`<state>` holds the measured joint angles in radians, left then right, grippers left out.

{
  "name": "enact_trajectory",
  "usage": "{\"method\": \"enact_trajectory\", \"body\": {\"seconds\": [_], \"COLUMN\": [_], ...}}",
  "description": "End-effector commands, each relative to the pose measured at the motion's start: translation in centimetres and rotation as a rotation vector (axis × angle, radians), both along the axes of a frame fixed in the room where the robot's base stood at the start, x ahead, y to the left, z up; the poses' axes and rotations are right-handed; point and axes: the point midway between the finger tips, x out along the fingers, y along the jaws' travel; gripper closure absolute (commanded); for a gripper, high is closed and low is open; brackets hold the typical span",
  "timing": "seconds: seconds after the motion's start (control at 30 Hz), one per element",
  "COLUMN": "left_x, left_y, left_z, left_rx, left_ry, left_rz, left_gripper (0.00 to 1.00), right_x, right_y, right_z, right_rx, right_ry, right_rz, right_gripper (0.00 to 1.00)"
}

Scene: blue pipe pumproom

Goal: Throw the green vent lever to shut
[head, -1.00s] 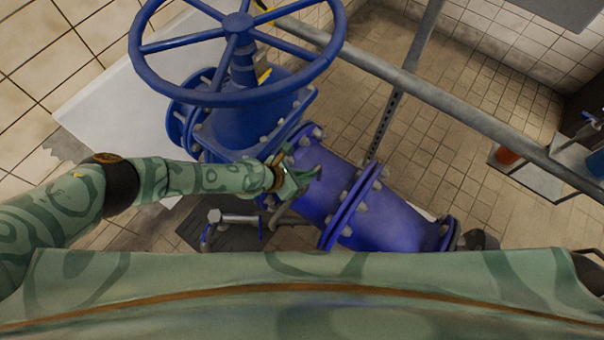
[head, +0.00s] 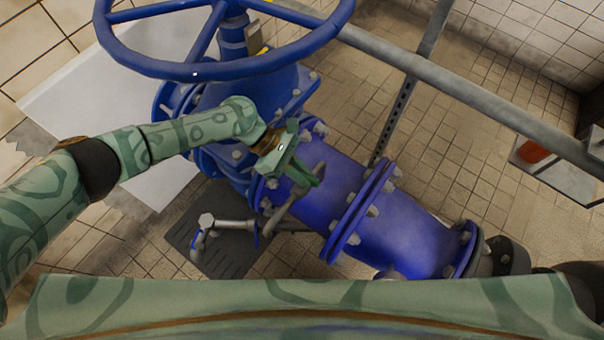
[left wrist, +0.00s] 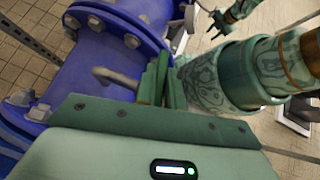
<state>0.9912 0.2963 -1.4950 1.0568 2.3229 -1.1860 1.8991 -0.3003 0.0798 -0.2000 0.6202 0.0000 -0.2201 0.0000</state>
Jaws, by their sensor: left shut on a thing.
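My left gripper (head: 308,176) is over the blue pipe, beside the valve body, with its fingers pointing down to the right. In the left wrist view its green fingers (left wrist: 160,82) are close together at the end of a bent grey vent pipe (left wrist: 115,77). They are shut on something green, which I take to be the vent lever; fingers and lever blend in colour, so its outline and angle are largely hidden. The grey pipe also shows in the head view (head: 283,207). My right gripper (left wrist: 228,18) shows small at the top of the left wrist view; its jaw opening is unclear.
A large blue handwheel (head: 225,70) stands above my left forearm. The flanged blue pipe (head: 395,235) runs down to the right. A grey rail (head: 440,95) crosses behind it. A small grey tap (head: 222,226) sits over a dark floor grate (head: 212,255).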

Motion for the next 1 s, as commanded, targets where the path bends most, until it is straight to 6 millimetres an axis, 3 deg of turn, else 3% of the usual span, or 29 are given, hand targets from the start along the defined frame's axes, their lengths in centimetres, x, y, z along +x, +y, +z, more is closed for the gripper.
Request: {"method": "enact_trajectory", "body": {"seconds": [0.1,0.33,1.0], "left_x": [0.1,0.1,0.0], "left_y": [0.0,0.0,-0.1], "left_z": [-0.6,-0.3,0.1], "left_rx": [-0.007,-0.015,-0.023], "left_ry": [0.006,0.013,0.014], "left_rz": [-0.080,-0.196,-0.264], "left_gripper": [1.00,1.00,1.00], "right_x": [-0.6,-1.1,-1.4], "right_y": [0.0,0.0,0.0], "right_z": [-1.6,-2.8,-3.3], "right_rx": [0.000,0.000,0.001], "right_ry": [0.015,0.028,0.033], "right_rz": [0.000,0.000,0.000], "right_gripper": [0.67,0.67,0.67]}}
